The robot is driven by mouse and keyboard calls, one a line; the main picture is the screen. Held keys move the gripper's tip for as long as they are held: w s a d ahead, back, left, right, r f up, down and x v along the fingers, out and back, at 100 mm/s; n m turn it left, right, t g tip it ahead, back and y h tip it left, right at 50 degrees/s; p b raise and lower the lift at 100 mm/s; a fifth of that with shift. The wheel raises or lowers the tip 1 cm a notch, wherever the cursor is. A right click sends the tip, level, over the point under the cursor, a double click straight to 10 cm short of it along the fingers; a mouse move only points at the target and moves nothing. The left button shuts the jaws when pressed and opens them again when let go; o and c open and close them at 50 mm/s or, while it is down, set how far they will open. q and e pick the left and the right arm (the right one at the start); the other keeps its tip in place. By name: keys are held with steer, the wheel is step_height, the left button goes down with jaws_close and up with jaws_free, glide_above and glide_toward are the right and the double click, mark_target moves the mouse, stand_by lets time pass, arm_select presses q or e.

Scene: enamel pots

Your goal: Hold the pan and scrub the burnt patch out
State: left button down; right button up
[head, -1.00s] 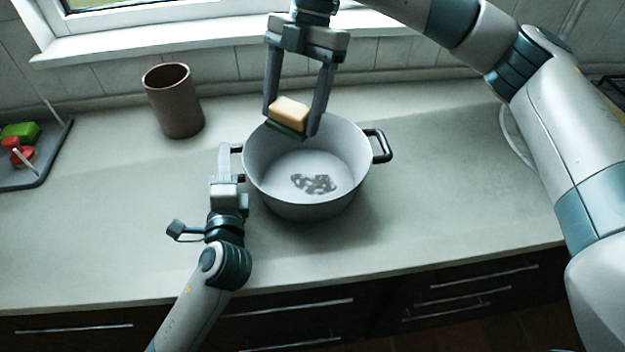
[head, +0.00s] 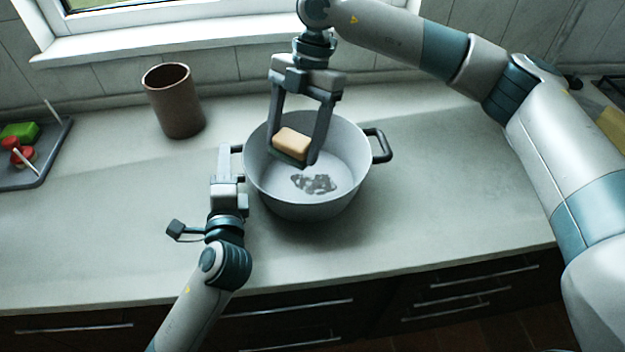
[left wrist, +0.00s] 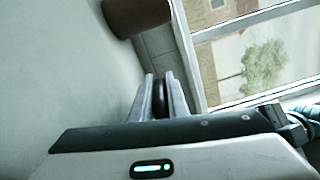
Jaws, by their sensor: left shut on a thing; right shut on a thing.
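The pan (head: 310,205) is a grey-white two-handled pot standing on the counter in the head view. A dark, patchy burnt patch (head: 314,184) lies on its inside floor. My left gripper (head: 229,150) is shut on the pan's left handle (head: 237,149); in the left wrist view the fingers (left wrist: 160,95) close around a dark piece. My right gripper (head: 292,155) is shut on a sponge (head: 291,143), tan above with a dark green underside. It holds the sponge inside the pan's opening, above and left of the patch. The sponge's underside is mostly hidden.
A brown cup (head: 174,102) stands behind and left of the pan. A grey tray (head: 50,160) with green and red items sits at the far left. The window sill (head: 150,45) runs along the back. The counter right of the pan (head: 460,190) is clear.

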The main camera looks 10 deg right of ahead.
steer(key=shift+f, duration=4.6)
steer(key=shift+f, duration=1.45)
steer(key=shift+w+d+r, duration=0.1)
steer(key=shift+d, duration=1.95)
steer(key=shift+w+d+f, duration=0.1)
steer(key=shift+d, duration=0.95)
steer(key=shift+w+d+f, duration=0.1)
steer(key=shift+d, duration=0.95)
steer(key=shift+r, duration=0.1)
